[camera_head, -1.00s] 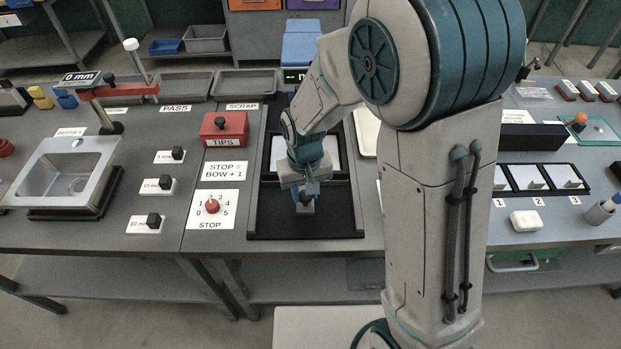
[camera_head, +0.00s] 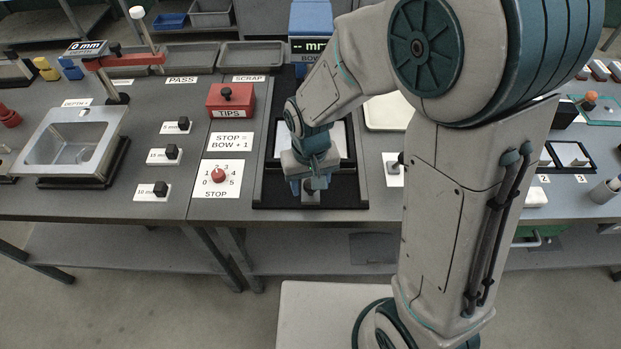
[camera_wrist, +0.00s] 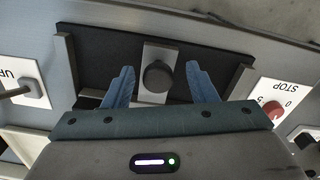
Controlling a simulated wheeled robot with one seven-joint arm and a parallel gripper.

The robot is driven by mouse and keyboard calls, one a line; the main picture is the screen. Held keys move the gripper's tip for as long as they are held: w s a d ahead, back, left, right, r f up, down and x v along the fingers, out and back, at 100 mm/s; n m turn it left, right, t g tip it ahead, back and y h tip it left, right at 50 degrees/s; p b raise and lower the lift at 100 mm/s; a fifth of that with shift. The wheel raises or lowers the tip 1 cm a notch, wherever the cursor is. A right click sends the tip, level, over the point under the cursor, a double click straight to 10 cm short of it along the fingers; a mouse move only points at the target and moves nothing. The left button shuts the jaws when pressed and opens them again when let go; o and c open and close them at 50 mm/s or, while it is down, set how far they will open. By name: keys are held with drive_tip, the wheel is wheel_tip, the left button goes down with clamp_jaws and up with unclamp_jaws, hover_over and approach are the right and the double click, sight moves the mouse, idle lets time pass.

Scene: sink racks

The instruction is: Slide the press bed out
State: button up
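The press bed is a dark slab with a pale plate (camera_head: 338,140), lying in a black frame (camera_head: 262,190) on the bench. At its front is a grey handle block with a dark round knob, seen close up in the wrist view (camera_wrist: 158,76). My gripper (camera_head: 312,184) is over the front of the frame. In the wrist view its two blue fingers (camera_wrist: 161,84) are spread, one on each side of the knob, with a visible gap at both. The gripper partly hides the handle in the head view.
A STOP dial (camera_head: 218,176) and a red TIPS box (camera_head: 230,100) stand left of the frame. The blue press head with its readout (camera_head: 313,45) is behind. A small lever on a white plate (camera_head: 394,166) is close on the right. My arm hides bench to the right.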

drive_tip(key=shift+w, duration=0.15)
drive_tip(key=shift+r, duration=0.3)
wheel_tip(320, 180, up, 13)
drive_tip(key=shift+b, duration=0.3)
drive_tip(key=shift+r, duration=0.1)
drive_tip(key=s+d+m+t, duration=0.1)
drive_tip(key=s+d, duration=0.3)
drive_tip(key=d, duration=0.4)
drive_tip(key=s+d+r+m+t, duration=0.1)
drive_tip(key=s+d, duration=0.3)
drive_tip(key=d, duration=0.5)
drive_tip(key=shift+s+d+r+m+t, duration=0.2)
drive_tip(key=shift+m+t, duration=0.4)
drive_tip(key=shift+m, duration=0.2)
